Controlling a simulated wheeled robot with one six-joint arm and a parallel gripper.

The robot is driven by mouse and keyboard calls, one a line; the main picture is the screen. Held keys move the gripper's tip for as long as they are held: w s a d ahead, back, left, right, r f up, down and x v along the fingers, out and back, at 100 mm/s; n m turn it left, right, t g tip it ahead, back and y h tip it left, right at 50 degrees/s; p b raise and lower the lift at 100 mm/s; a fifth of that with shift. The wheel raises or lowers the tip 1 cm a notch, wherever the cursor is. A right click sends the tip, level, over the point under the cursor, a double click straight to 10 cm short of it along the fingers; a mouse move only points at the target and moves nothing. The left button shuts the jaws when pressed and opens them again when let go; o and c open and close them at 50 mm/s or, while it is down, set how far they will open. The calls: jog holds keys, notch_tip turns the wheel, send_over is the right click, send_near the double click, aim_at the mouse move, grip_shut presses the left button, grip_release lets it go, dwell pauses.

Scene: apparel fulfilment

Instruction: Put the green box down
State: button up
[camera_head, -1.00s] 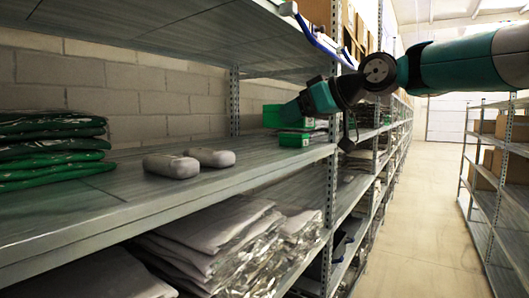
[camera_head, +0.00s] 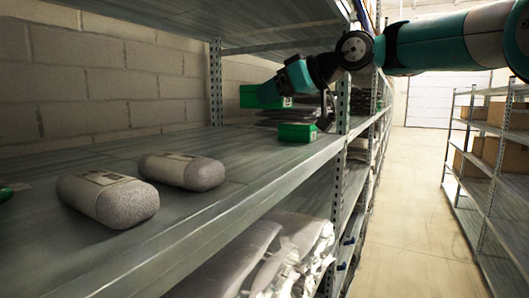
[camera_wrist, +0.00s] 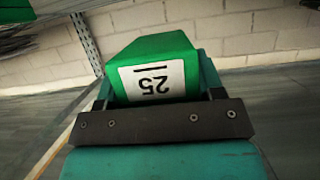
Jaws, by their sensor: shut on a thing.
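A green box (camera_wrist: 155,50) with a white label reading 25 is between the fingers of my gripper (camera_wrist: 158,92) in the wrist view. In the head view, my gripper (camera_head: 272,90) is over the shelf (camera_head: 230,175) and shut on this green box (camera_head: 250,98), partly hiding it. The box appears raised above the shelf, though its exact height is hard to judge. A second green box (camera_head: 297,132) with a pale label stands on the shelf near its front edge, right of and below the held one.
Two grey speckled packages (camera_head: 108,197) lie on the shelf at the left front. Dark flat packs (camera_head: 285,117) are stacked behind the second green box. A perforated upright (camera_head: 341,105) stands at the front edge. Bare shelf lies between packages and boxes. The aisle (camera_head: 410,220) is clear.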

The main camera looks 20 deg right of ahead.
aim_at(274, 154)
notch_tip(274, 154, down, 9)
jog(key=shift+f+p, duration=0.2)
jog(key=shift+p, duration=0.45)
jog(key=shift+f, duration=0.1)
jog(key=shift+f, duration=0.15)
jog(key=shift+f+b, duration=0.15)
jog(key=shift+b, duration=0.15)
jog(key=o, duration=0.9)
jog(key=shift+r+p, duration=0.2)
jog(key=shift+p, duration=0.3)
